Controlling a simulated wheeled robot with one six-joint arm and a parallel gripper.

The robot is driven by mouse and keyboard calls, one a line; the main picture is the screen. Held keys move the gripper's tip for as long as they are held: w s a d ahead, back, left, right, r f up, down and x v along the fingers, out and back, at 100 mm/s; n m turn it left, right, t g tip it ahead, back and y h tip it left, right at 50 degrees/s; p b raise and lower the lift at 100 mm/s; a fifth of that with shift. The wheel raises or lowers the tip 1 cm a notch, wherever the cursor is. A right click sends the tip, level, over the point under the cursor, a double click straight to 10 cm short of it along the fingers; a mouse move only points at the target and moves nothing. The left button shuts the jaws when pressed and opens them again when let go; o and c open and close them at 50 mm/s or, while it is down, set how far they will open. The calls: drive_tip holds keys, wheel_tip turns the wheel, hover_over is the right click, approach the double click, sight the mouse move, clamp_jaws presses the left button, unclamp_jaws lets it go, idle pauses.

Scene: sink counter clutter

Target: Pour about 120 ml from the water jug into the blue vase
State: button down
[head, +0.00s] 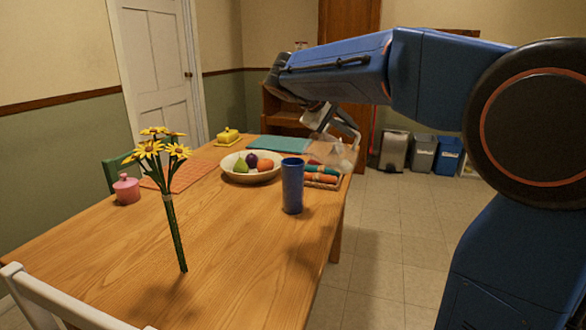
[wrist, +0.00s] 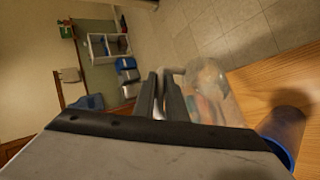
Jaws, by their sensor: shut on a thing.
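The blue vase (head: 292,186) stands upright on the wooden table, near its right edge. It also shows at the right of the wrist view (wrist: 284,134). My gripper (head: 346,133) is above the table behind and to the right of the vase. It is shut on the clear water jug (head: 338,156), by its handle as far as I can tell. In the wrist view the jug (wrist: 212,88) is beside my fingers (wrist: 168,97), between them and the vase. The jug looks off the table and apart from the vase. Its water level and exact tilt cannot be made out.
A fruit bowl (head: 250,176) stands behind the vase, and rolled cloths (head: 322,178) lie behind it to the right. Yellow flowers (head: 165,152) on a long stem and a pink pot (head: 127,190) are at left. The front of the wooden table (head: 235,255) is clear.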

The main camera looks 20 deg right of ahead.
sight(356, 143)
drive_tip(key=shift+s+d+f+m+y, duration=0.15)
drive_tip(key=shift+d+f+y, duration=0.3)
drive_tip(key=shift+f+y, duration=0.3)
drive_tip(key=shift+d+f+m+y, duration=0.2)
drive_tip(key=shift+d+f+y, duration=0.25)
drive_tip(key=shift+f, duration=0.35)
drive_tip(key=shift+s+d+f+m+y, duration=0.15)
drive_tip(key=shift+d+f+y, duration=0.25)
drive_tip(key=shift+f+y, duration=0.35)
drive_tip(key=d+f+y+b, duration=0.1)
drive_tip(key=d+f+y, duration=0.1)
drive_tip(key=f+y, duration=0.1)
drive_tip(key=d+f+m+y+b, duration=0.1)
drive_tip(key=d+f+y, duration=0.2)
drive_tip(key=f, duration=0.3)
drive_tip(key=shift+s+f+t+y, duration=0.2)
drive_tip(key=shift+f+t+y, duration=0.1)
drive_tip(key=shift+t+y, duration=0.1)
